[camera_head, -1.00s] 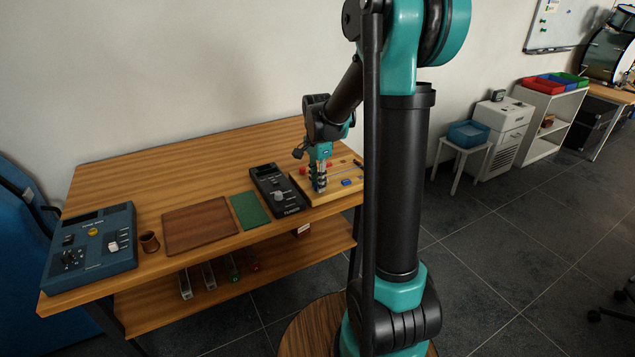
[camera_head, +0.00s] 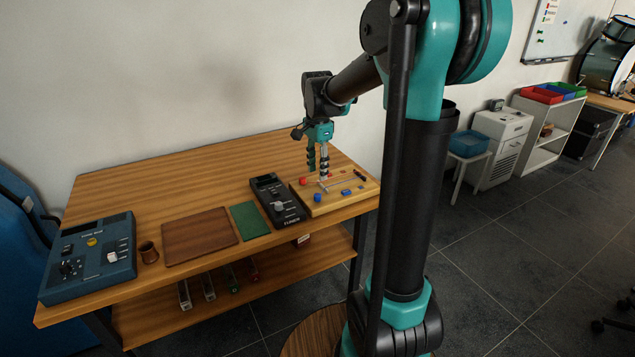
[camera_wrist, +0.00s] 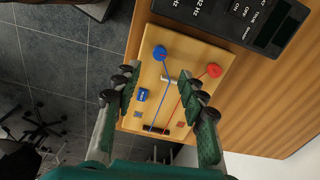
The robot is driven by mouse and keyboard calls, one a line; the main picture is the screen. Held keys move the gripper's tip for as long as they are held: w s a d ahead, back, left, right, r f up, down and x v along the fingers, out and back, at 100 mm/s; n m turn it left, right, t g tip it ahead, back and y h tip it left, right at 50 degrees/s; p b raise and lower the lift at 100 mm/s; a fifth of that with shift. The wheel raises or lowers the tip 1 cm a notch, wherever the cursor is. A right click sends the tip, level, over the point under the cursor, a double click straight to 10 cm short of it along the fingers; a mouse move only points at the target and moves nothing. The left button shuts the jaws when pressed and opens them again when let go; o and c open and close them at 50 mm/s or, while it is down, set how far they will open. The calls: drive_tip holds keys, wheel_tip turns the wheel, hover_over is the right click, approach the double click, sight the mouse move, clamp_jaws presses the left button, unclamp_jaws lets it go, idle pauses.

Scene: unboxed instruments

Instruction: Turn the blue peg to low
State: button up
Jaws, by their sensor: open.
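A pale wooden board (camera_head: 325,204) carries a round blue peg (camera_head: 318,197) and a round red peg (camera_head: 302,181), both near its left end. In the wrist view, a blue string runs from the blue peg (camera_wrist: 160,53) and a red string from the red peg (camera_wrist: 213,70). A small blue block (camera_wrist: 142,95) sits beside the blue string. My gripper (camera_wrist: 160,92) is open and empty above the board, with its fingers on either side of the strings. Neither finger appears to be touching the blue peg. The peg's setting cannot be read.
A black device (camera_head: 278,203) stands close beside the board, next to a green mat (camera_head: 250,221) and a brown mat (camera_head: 200,237). The back of the table is clear.

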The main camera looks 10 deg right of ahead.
drive_tip(key=shift+r, duration=1.55)
drive_tip(key=shift+s+f, duration=0.1)
drive_tip(key=s+d+f+n+t, duration=0.2)
drive_tip(key=s+f+n, duration=0.4)
drive_tip(key=s+f, duration=0.2)
drive_tip(key=s+d+f+n+t, duration=0.2)
drive_tip(key=s+f+n, duration=0.5)
drive_tip(key=s, duration=0.6)
drive_tip(key=shift+s+f, duration=0.2)
drive_tip(key=shift+f, duration=0.25)
drive_tip(key=shift+c, duration=0.3)
